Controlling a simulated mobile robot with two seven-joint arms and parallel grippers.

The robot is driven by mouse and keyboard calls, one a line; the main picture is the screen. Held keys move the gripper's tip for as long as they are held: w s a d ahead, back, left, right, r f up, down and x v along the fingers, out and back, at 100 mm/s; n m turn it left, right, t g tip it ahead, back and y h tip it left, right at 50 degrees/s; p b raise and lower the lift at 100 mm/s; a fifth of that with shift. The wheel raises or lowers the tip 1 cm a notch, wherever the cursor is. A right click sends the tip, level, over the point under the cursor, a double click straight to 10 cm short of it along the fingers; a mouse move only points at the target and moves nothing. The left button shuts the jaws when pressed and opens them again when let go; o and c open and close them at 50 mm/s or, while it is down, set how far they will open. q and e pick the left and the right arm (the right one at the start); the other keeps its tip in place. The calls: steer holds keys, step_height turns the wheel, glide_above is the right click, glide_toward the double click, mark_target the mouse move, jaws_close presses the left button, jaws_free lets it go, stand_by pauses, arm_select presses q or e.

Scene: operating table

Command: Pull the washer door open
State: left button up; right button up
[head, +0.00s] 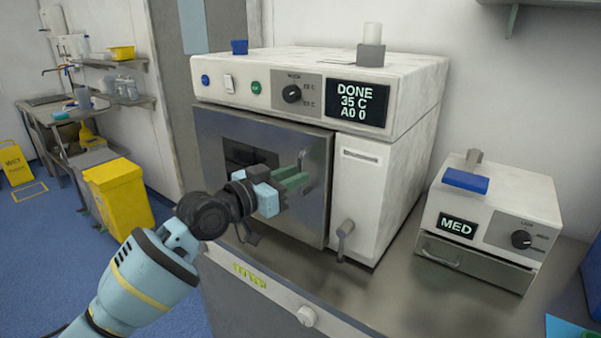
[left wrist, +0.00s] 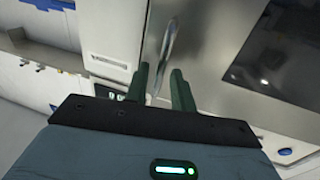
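The washer (head: 365,190) is a white box on the counter, and its display reads DONE, 35 C, A0 0. Its grey metal door (head: 225,125) with a dark window looks closed. A vertical bar handle (head: 301,165) is at the door's right side; it also shows in the left wrist view (left wrist: 167,45). My left gripper (head: 298,182) is at the handle, its green fingers pointing toward it. In the left wrist view the fingers (left wrist: 160,85) are apart, with the handle's near end between them. I cannot tell whether they touch it. My right gripper is not in view.
A smaller white unit (head: 500,205) marked MED stands right of the washer on the metal counter (head: 390,290). A lever (head: 344,235) sticks out low on the washer's front. A yellow bin (head: 120,195) stands on the floor at left. Open floor lies left of the counter.

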arm_select(q)
steer(key=shift+x, duration=1.3)
jaws_close()
